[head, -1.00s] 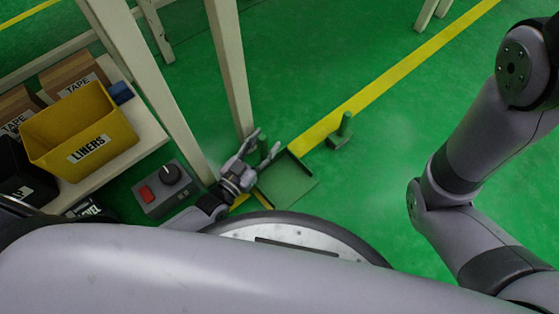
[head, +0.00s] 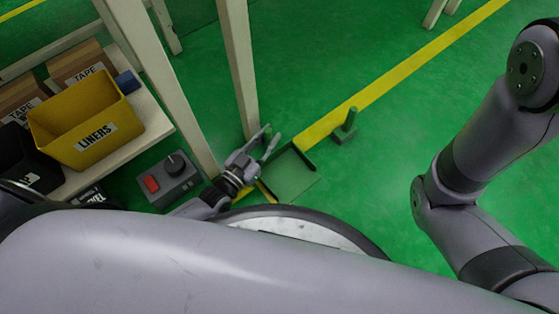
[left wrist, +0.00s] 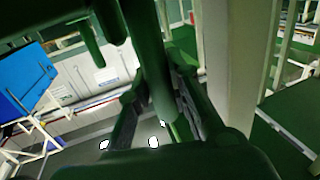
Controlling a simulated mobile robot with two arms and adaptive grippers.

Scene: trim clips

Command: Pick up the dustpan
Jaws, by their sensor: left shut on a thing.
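The green dustpan (head: 293,178) is on the green floor beside a pale post, its flat pan toward the right of my left gripper. My left gripper (head: 268,141) is low at the pan's left side, its fingers shut on the dustpan's upright handle. In the left wrist view the green handle (left wrist: 152,65) runs between the two dark fingers. The fingers hide most of the handle in the head view. I cannot tell whether the pan is clear of the floor. My right arm shows at the right, but its gripper is out of view.
A green brush (head: 346,127) with an upright handle stands right of the dustpan by the yellow floor line (head: 385,84). A shelf at left holds a yellow LINERS bin (head: 85,128) and TAPE boxes. A grey control box (head: 165,180) sits near my left arm. Floor at right is open.

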